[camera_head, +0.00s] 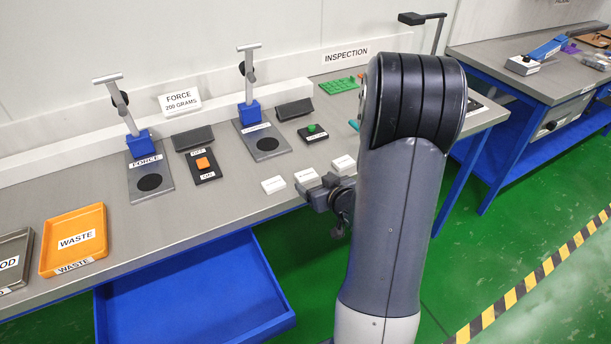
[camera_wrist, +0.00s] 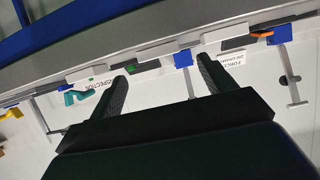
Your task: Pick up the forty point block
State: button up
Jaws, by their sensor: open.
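Three white labelled blocks sit in a row at the front edge of the bench: a left block (camera_head: 274,185), a middle block (camera_head: 307,176) and a right block (camera_head: 343,163). Their labels are too small to read, so I cannot tell which is the forty point block. In the wrist view, where the scene looks turned over, white blocks show at left (camera_wrist: 93,74), middle (camera_wrist: 157,50) and right (camera_wrist: 225,32). My gripper (camera_wrist: 160,72) is open and empty, its fingers apart toward the middle block. In the head view my arm partly hides it, close to the blocks at the bench edge.
Behind the blocks stand two force stands (camera_head: 150,180) (camera_head: 262,142), an orange-button box (camera_head: 204,166) and a green-button box (camera_head: 313,132). An orange waste tray (camera_head: 98,261) lies at left. A blue open drawer (camera_head: 205,300) juts out below the bench.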

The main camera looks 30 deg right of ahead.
aim_at(307, 175)
jog(key=x, duration=0.4)
jog(key=shift+w+f+p, duration=0.1)
jog(key=shift+w+p, duration=0.2)
jog(key=shift+w, duration=0.1)
jog(key=c, duration=1.1)
